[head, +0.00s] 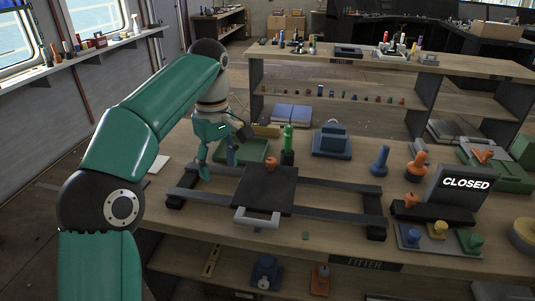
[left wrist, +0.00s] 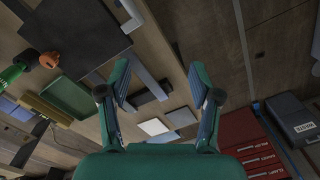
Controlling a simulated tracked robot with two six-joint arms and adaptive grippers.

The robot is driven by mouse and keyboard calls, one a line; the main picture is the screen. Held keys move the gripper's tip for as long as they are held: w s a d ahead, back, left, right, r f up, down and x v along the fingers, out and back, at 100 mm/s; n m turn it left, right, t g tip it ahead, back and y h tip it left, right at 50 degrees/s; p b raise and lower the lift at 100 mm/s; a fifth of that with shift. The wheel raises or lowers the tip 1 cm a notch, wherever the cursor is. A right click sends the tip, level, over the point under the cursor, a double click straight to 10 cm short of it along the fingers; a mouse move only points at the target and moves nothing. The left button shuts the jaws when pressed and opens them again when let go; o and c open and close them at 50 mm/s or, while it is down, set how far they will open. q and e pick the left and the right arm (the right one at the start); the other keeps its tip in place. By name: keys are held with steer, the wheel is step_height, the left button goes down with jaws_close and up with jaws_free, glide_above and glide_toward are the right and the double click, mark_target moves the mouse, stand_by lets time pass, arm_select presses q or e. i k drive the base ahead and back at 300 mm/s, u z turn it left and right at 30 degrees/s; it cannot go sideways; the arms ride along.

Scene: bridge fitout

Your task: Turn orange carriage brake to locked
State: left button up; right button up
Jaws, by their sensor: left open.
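The orange carriage brake (head: 271,163) is a small knob at the back edge of the dark carriage plate (head: 262,192). It also shows in the left wrist view (left wrist: 48,60), far left of the fingers. The carriage straddles two dark rails (head: 325,215) and has a pale grey handle (head: 257,218) in front. My left gripper (head: 218,168) is open and empty, pointing down over the left end of the rails, left of the brake and apart from it. Its spread fingers show in the left wrist view (left wrist: 158,76). My right gripper is in neither view.
A green-topped tool (head: 288,138) stands just behind the brake. A green tray (head: 250,150) lies behind the rails. Blue (head: 380,160) and orange (head: 418,164) knobs and a "CLOSED" sign (head: 462,185) stand at the right. The bench's front strip is mostly clear.

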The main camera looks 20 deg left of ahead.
mark_target(271, 163)
steer(key=i, duration=0.9)
steer(key=z, duration=0.05)
